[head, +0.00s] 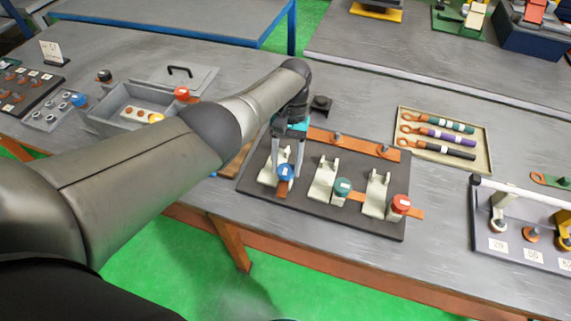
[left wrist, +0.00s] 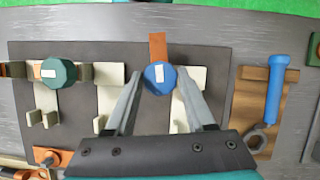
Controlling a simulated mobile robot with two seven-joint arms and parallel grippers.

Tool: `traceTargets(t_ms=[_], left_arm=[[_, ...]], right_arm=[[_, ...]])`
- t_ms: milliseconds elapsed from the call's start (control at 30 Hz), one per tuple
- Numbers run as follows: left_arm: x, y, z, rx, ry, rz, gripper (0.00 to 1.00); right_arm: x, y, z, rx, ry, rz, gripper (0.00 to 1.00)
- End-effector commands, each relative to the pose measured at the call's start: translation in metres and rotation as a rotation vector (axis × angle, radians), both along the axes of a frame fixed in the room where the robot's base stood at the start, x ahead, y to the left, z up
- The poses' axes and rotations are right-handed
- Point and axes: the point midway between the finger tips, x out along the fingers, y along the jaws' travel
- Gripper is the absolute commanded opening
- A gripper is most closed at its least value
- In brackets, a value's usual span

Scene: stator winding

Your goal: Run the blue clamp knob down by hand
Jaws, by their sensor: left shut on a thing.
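The blue clamp knob (head: 285,171) has a white label and sits at the left clamp on the dark fixture plate (head: 330,213). An orange-brown strip (head: 283,188) sticks out under it toward the front edge. In the left wrist view the blue knob (left wrist: 160,77) is between my two fingertips. My left gripper (head: 286,166) reaches down from above and is shut on this knob. The green knob (head: 342,187) and the red knob (head: 401,204) stand at the other two clamps to the right. My right gripper is not in view.
A blue-handled wrench (left wrist: 274,95) lies on a wooden board beside the plate. A tray (head: 488,160) with several coloured-handled tools lies behind right. A grey bin (head: 100,118) stands at left, partly behind my arm. A labelled rack (head: 493,243) is at right.

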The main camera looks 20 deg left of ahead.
Motion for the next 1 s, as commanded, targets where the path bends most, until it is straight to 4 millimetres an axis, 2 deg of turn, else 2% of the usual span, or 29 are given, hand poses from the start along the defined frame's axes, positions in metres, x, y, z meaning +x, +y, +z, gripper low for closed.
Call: traceTargets(t_ms=[467,1000], left_arm=[[0.003,-0.004,0.006,0.001,-0.006,-0.457,0.0],[0.002,-0.006,0.008,0.003,-0.007,-0.947,0.0]], right_arm=[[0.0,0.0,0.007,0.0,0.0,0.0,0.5],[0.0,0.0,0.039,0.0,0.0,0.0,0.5]])
